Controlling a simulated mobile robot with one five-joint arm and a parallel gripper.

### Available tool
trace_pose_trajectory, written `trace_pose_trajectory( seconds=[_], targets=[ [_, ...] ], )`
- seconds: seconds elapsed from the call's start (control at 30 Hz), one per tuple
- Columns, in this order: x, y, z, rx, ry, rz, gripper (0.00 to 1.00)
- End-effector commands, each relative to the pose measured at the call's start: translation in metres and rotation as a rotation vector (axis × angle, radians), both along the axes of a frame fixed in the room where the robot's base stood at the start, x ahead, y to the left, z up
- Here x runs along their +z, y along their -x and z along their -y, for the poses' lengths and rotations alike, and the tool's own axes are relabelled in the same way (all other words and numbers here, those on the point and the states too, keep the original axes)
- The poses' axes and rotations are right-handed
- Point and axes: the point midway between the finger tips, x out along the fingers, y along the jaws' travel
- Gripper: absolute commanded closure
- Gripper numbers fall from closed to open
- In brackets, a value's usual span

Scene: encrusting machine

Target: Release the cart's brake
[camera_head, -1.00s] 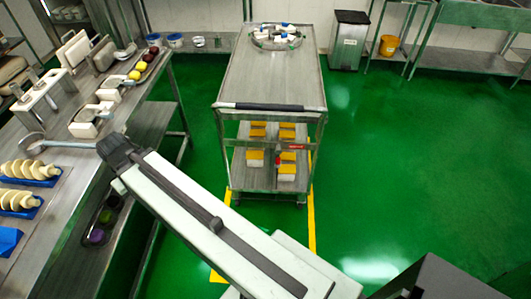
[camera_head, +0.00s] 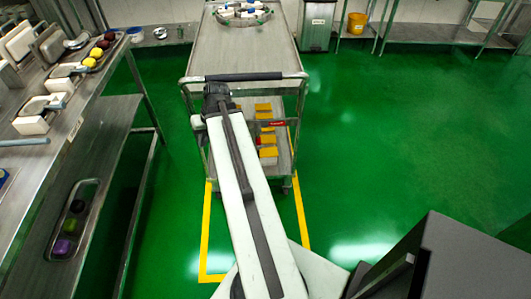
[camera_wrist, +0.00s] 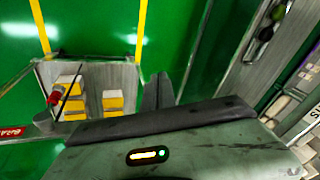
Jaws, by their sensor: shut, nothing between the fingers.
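The cart (camera_head: 235,50) is a metal trolley with a dark handle bar (camera_head: 245,77) across its near end. My gripper (camera_head: 216,92) is at the left part of this bar in the head view; whether it touches is unclear. A red knob (camera_wrist: 55,97) is close to that label.
Yellow-and-white boxes (camera_head: 268,152) stand on the cart's lower shelf. A metal workbench (camera_head: 75,110) stands to the left. Yellow floor lines (camera_head: 205,230) surround the cart's near end. Green floor (camera_head: 400,150) is open to the right.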

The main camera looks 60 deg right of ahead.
Motion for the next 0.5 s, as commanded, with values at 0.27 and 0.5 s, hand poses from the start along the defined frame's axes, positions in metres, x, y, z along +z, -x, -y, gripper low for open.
trace_pose_trajectory(
  seconds=[0.27, 0.5],
  targets=[
    [-0.069, 0.146, 0.193, -0.375, 0.016, 0.218, 1.0],
    [-0.075, 0.214, 0.244, -0.499, 0.049, 0.294, 1.0]
  ],
)
